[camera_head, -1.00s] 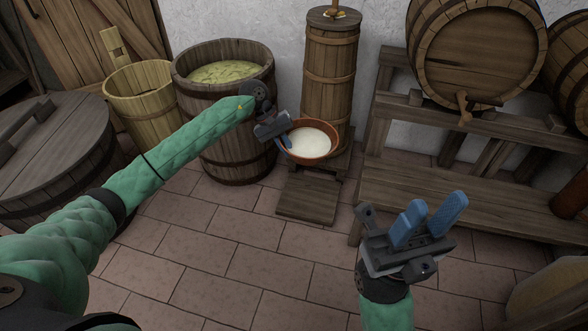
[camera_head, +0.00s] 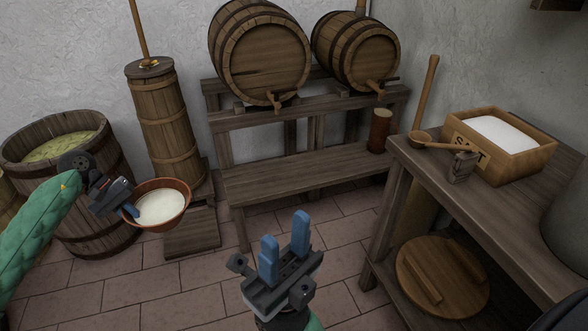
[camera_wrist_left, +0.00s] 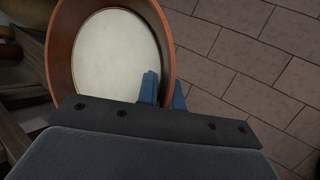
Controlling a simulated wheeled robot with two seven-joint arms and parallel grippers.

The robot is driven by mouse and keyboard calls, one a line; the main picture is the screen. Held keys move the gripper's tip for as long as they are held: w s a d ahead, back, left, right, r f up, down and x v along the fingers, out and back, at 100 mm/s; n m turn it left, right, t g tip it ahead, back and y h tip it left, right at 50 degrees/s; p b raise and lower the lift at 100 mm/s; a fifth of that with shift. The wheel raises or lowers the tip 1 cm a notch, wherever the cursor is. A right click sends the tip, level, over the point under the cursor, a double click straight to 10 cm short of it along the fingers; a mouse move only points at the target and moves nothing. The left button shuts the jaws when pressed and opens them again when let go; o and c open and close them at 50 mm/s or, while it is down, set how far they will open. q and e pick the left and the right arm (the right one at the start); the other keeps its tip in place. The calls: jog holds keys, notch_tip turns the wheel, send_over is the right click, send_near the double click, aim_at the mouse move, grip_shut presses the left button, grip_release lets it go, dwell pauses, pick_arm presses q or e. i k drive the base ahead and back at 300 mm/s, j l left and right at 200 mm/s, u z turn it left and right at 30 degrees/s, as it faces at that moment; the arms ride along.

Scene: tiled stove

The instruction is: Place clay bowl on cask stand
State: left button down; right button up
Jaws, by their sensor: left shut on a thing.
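The clay bowl (camera_head: 176,190) is reddish-brown and filled with a white substance. My left gripper (camera_head: 131,208) is shut on its near-left rim and holds it up in front of the tall churn. In the left wrist view the bowl (camera_wrist_left: 66,60) lies beyond the blue fingers (camera_wrist_left: 163,90), one inside the rim and one outside. The cask stand (camera_head: 300,172) is a wooden rack with a lower shelf and two casks on top, right of the bowl. My right gripper (camera_head: 286,236) is open and empty, in front of the stand.
A tall wooden churn (camera_head: 168,125) and a barrel (camera_head: 80,200) stand at left. A brown cylindrical vessel (camera_head: 379,131) occupies the shelf's right end; the rest of the shelf is bare. A table (camera_head: 470,205) with a salt box (camera_head: 500,165) is at right.

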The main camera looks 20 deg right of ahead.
aim_at(273, 178)
jog(key=j+z, duration=0.1)
jog(key=z, duration=1)
jog(key=i+j, duration=0.1)
jog(key=j, duration=0.35)
jog(key=i+j, duration=0.1)
jog(key=j, duration=0.3)
jog(key=i+j+z, duration=0.1)
jog(key=j, duration=0.35)
jog(key=i+j, duration=0.1)
jog(key=j, duration=0.35)
